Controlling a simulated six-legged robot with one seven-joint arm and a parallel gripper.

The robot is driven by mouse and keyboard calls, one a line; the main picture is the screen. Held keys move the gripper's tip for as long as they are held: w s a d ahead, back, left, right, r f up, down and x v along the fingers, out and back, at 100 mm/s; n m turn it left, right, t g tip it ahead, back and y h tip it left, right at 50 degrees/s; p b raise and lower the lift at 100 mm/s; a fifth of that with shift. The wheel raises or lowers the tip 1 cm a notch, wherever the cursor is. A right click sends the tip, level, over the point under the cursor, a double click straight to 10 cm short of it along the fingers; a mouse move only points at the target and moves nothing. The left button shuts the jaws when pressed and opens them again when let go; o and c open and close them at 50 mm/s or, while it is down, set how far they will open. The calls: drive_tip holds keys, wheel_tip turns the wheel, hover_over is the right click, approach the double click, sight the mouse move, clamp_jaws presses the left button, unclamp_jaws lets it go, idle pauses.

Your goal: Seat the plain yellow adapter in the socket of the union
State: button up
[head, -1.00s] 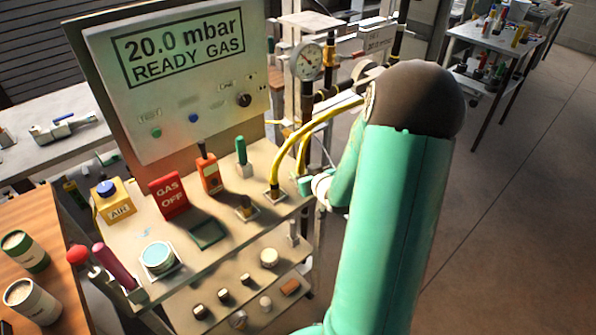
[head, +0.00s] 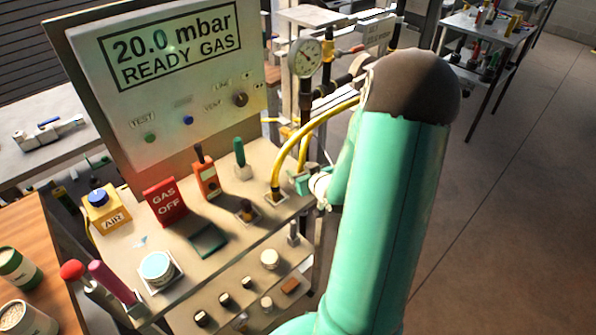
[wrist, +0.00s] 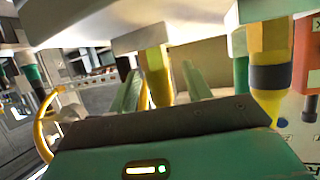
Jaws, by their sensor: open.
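The plain yellow adapter (head: 276,192) stands on a small pale plate on the bench top, with a yellow hose rising from its top. In the wrist view the picture is inverted, and the adapter (wrist: 155,72) shows between the two green fingers. My gripper (wrist: 160,90) is open around or just short of it; contact cannot be told. In the head view my gripper (head: 303,183) is just right of the adapter. A similar yellow adapter with a dark band (head: 247,208) stands beside it, also in the wrist view (wrist: 268,75). I cannot identify the union's socket.
A green-handled part (head: 242,165), an orange meter (head: 206,178) and a red GAS OFF sign (head: 165,201) stand close by on the bench. The display panel (head: 160,80) rises behind. A pressure gauge (head: 305,57) and pipework stand beyond. Open floor lies right.

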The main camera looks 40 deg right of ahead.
drive_tip(key=shift+w+d+f, duration=0.15)
drive_tip(key=shift+w, duration=0.1)
drive_tip(key=shift+s, duration=0.15)
drive_tip(key=shift+c, duration=0.2)
clamp_jaws()
